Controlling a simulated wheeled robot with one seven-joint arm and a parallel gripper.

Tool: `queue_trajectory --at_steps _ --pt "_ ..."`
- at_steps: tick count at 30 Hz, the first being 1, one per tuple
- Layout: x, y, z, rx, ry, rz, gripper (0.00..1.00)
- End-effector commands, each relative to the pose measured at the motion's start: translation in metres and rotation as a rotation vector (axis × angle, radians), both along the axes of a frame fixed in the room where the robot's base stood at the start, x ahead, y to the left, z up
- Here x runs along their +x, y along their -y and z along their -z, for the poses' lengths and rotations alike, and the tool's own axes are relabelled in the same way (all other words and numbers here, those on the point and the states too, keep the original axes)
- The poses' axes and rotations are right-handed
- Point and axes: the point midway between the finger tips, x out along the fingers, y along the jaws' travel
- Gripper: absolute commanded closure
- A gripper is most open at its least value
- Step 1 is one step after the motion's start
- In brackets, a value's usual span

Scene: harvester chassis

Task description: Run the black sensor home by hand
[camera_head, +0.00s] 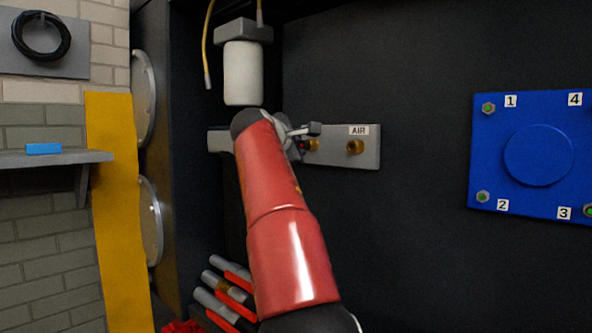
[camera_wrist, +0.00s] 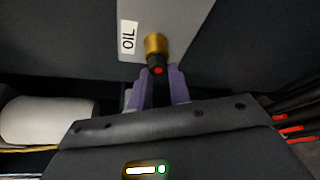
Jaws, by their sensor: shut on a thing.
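The black sensor (camera_wrist: 158,69), with a red spot on its end, is between the fingertips of my gripper (camera_wrist: 160,76) in the wrist view. My gripper is shut on it. The sensor lines up with a brass port (camera_wrist: 155,43) beside the OIL label (camera_wrist: 128,37), and its front end meets or overlaps the port. I cannot tell how deep it sits. In the head view my gripper (camera_head: 298,139) is at the left brass port (camera_head: 313,145) on the grey plate (camera_head: 334,158). My red arm hides the OIL label there.
A second brass port (camera_head: 355,147) sits under the AIR label (camera_head: 358,131). A white canister (camera_head: 243,73) hangs above my wrist, with a yellow cable (camera_head: 206,45) beside it. A blue panel (camera_head: 522,150) is at right; the dark wall between is clear.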

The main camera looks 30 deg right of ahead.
Motion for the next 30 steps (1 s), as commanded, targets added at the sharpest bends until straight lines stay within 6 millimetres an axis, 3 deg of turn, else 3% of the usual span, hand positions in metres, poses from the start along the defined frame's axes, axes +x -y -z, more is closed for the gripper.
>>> queue_trajectory --at_steps 1,9,19,20,24,25,30 --pt "-0.001 0.0 0.01 0.026 0.085 0.0 1.0" --pt "0.0 0.0 0.005 0.172 0.485 -0.001 1.0" --pt "0.0 0.001 -0.001 0.2 0.551 0.001 1.0" --pt "0.0 0.001 -0.001 0.2 0.55 0.002 0.78" --pt "0.0 0.001 -0.001 0.199 0.549 0.001 0.6" --pt "0.0 0.001 -0.001 0.199 0.549 0.001 0.56" --pt "0.0 0.001 -0.001 0.2 0.548 0.002 0.55"
